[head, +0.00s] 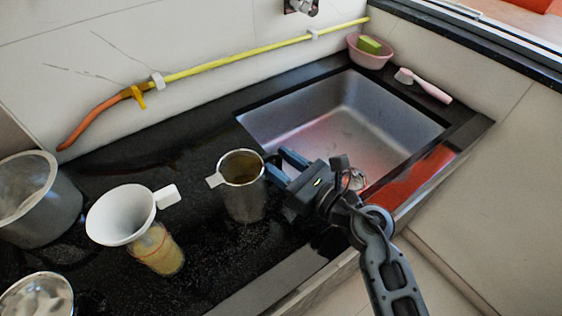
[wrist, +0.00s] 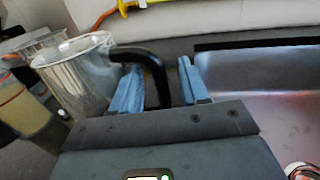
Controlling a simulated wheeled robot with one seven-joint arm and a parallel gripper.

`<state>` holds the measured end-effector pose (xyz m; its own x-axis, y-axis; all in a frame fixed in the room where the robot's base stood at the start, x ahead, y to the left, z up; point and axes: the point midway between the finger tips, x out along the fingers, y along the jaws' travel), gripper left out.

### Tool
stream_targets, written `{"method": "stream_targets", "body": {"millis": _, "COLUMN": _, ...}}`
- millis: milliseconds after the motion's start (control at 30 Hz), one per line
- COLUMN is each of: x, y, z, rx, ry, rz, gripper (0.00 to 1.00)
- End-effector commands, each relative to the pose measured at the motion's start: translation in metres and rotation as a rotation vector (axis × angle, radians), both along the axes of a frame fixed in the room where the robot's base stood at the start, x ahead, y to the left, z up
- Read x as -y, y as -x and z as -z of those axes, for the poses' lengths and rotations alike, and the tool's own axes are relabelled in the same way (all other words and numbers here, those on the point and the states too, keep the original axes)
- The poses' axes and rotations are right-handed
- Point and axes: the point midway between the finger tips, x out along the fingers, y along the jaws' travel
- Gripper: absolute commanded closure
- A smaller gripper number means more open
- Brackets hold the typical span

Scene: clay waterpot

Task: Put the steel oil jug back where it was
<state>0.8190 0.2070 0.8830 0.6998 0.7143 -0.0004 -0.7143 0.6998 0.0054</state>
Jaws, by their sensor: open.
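The steel oil jug (head: 243,190) stands upright on the black counter, left of the sink. It also shows in the wrist view (wrist: 78,82), where its black handle (wrist: 152,60) curves out to the right. My gripper (head: 277,163) is at the jug's right side, on the handle side. In the wrist view its blue fingers (wrist: 160,85) are apart, with the handle's downward part showing between them. The fingers are not closed on it. The handle's lower end is hidden behind my gripper's body.
A white funnel (head: 120,215) sits on a bottle of yellowish liquid (head: 158,252) left of the jug. A large steel pot (head: 38,205) stands at the far left. The sink (head: 345,115) is right of the jug. A pink bowl (head: 368,58) and brush (head: 425,86) are behind it.

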Motion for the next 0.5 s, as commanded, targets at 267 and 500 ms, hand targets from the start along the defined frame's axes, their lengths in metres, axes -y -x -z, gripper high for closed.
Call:
{"method": "stream_targets", "body": {"millis": 267, "x": 0.004, "y": 0.003, "z": -0.003, "rx": -0.001, "ry": 0.001, "rz": 0.001, "gripper": 0.55}}
{"method": "stream_targets", "body": {"millis": 500, "x": 0.036, "y": 0.035, "z": -0.001, "rx": -0.001, "ry": 0.001, "rz": 0.002, "gripper": 0.55}}
